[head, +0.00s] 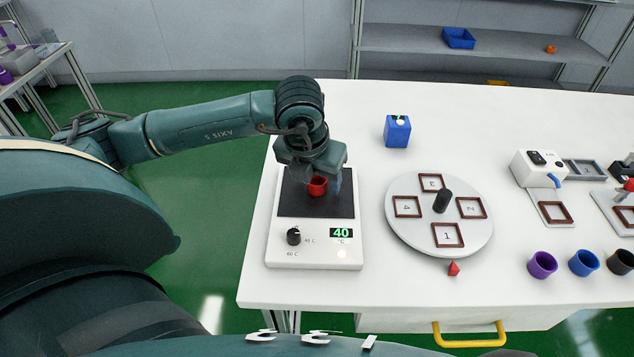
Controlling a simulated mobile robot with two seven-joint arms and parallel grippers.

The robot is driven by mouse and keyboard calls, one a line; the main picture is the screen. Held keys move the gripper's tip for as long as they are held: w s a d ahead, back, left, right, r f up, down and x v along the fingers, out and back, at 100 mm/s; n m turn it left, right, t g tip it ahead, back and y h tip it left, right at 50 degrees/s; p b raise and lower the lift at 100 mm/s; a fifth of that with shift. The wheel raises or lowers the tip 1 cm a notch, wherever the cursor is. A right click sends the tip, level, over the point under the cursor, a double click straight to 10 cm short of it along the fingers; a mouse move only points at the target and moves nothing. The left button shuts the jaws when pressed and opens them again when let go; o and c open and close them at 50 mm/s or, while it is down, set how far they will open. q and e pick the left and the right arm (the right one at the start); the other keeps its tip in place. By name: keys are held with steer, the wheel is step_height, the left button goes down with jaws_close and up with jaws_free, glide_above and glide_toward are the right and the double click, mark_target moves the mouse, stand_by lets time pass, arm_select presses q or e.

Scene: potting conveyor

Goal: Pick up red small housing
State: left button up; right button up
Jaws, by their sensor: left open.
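The red small housing (317,187) is a small red cup-like piece. It stands on the dark plate of the white heating unit (315,254), whose display reads 40 °C. My left gripper (313,180) is above the heating unit with its fingers pointing down around the red housing. Its jaws are open. Part of the housing's top is hidden by the gripper, and I cannot tell whether a finger touches it. My right gripper is not in view.
A round turntable (400,235) with numbered square frames stands right of the heating unit. A blue box (397,131) is behind it. Purple (541,265), blue (584,263) and black (620,262) cups stand at the front right.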

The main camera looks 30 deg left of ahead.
arm_select(q)
steer(key=shift+c, duration=0.2)
steer(key=c, duration=1)
steer(key=shift+r, duration=0.1)
